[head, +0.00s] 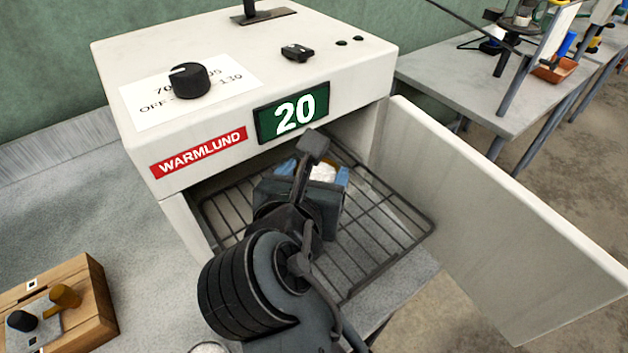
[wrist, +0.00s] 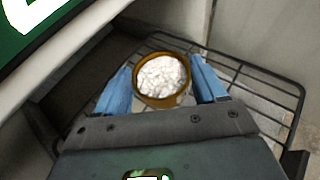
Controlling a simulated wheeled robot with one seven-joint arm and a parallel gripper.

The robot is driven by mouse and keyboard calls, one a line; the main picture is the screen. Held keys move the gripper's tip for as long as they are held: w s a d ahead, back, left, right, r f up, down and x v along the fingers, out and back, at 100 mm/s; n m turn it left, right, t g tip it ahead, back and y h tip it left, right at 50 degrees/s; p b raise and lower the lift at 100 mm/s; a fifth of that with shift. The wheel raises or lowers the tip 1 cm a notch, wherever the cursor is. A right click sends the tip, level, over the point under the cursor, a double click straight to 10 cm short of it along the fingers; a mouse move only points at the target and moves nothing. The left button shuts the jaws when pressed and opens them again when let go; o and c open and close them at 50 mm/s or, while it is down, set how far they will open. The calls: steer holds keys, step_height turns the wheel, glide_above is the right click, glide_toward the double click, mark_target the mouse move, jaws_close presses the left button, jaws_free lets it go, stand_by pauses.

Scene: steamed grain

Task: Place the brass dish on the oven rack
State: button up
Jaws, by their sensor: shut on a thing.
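The brass dish (wrist: 162,101), round and full of white grain, shows between the two blue fingers of my gripper (wrist: 162,90) in the wrist view. My gripper is shut on the dish, one finger on each side. The dish is over the wire oven rack (head: 385,225), which sticks out of the oven. I cannot tell whether the dish touches the rack.
The white oven (head: 205,140) has its door (head: 490,220) swung open to the right. Its display (head: 291,112) reads 20, and a black knob (head: 188,80) sits on top. A wooden block with pegs (head: 60,305) lies at the lower left. The rack's right part is bare.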

steer(key=shift+f, duration=0.7)
steer(key=o, duration=1.1)
steer(key=shift+f, duration=0.1)
steer(key=shift+c, duration=0.2)
steer(key=shift+s+a+r, duration=0.1)
steer(key=shift+s+r, duration=0.1)
steer(key=shift+s, duration=0.05)
steer(key=v, duration=1.1)
steer(key=shift+s+r, duration=0.1)
steer(key=shift+s, duration=0.1)
